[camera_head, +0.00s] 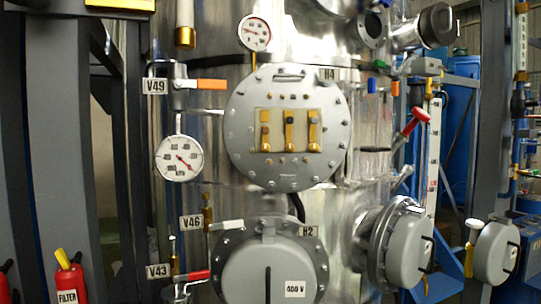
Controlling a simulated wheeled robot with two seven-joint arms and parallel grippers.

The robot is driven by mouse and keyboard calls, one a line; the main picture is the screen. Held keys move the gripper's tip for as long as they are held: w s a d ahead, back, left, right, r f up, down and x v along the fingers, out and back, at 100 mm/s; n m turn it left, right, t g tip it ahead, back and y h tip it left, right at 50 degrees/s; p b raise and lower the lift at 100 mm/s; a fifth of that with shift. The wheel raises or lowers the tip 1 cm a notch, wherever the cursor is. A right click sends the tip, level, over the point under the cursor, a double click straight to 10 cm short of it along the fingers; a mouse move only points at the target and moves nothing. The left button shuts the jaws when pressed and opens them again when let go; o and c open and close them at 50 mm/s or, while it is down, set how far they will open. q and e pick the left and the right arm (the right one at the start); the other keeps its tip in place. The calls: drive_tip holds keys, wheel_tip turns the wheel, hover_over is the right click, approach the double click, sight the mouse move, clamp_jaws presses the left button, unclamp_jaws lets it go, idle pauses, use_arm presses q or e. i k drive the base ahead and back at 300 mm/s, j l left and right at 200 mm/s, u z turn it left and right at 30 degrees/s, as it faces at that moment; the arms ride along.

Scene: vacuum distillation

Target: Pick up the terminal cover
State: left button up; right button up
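No cover is on the round H4 flange (240,140); its bolted plate shows upright brass terminals (289,130). A grey round cover (262,275) with a dark handle and a "400 V" label sits on the H2 flange below, cut off by the bottom edge. A second grey cover (408,252) with a handle sits on a side flange at the right. A third grey cover (497,252) shows farther right; its support is hidden. I cannot tell which one is the task's terminal cover. Neither of my grippers is in view.
Gauges (179,158) and valves with an orange handle (211,85) and a red handle (198,275) stick out left of the flanges. A red-handled lever (415,120) juts out at the right. A red extinguisher (70,280) stands at lower left.

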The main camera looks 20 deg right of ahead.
sight(498, 249)
drive_tip(key=z, duration=2)
drive_tip(key=i+l+u, duration=0.15)
drive_tip(key=i, duration=0.35)
